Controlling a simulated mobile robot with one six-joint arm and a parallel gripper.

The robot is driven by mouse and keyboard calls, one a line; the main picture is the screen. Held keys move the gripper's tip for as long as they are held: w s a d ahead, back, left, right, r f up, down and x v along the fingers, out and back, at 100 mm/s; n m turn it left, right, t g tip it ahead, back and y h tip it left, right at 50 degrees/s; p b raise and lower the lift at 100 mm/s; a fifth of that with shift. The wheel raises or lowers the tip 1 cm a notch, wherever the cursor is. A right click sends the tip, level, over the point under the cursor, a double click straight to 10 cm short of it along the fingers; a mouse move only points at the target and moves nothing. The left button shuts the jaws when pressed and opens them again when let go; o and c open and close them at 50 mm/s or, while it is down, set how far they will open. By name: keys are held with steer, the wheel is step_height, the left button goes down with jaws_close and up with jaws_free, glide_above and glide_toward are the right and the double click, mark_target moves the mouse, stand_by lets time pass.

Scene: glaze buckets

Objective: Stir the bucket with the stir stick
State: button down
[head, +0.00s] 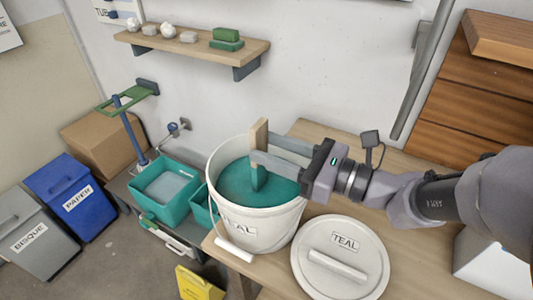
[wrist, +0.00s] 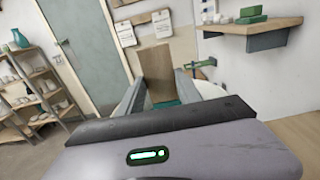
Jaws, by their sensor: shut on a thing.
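The white bucket (head: 275,222) labelled TEAL stands open on the wooden table, with teal glaze (head: 235,183) inside. My gripper (head: 261,155) reaches in from the right above the bucket and is shut on the wooden stir stick (head: 260,135). The stick is about upright; its lower part is coated teal and meets the glaze, so its tip is hidden. In the wrist view the stick (wrist: 155,72) stands between the two fingers, and a little teal shows below it. The TEAL lid (head: 345,250) lies on the table to the right of the bucket.
A wall shelf (head: 195,45) with small stones and green blocks hangs behind the bucket. A teal basin (head: 165,190) stands left of the bucket. Blue PAPER (head: 70,190) and grey BISQUE (head: 35,240) bins are farther left. A yellow object (head: 195,285) is below the table's left edge.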

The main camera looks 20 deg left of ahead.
step_height(320, 180, up, 16)
steer(key=p, duration=1.4)
steer(key=shift+r, duration=0.15)
step_height(320, 180, up, 5)
steer(key=p, duration=0.4)
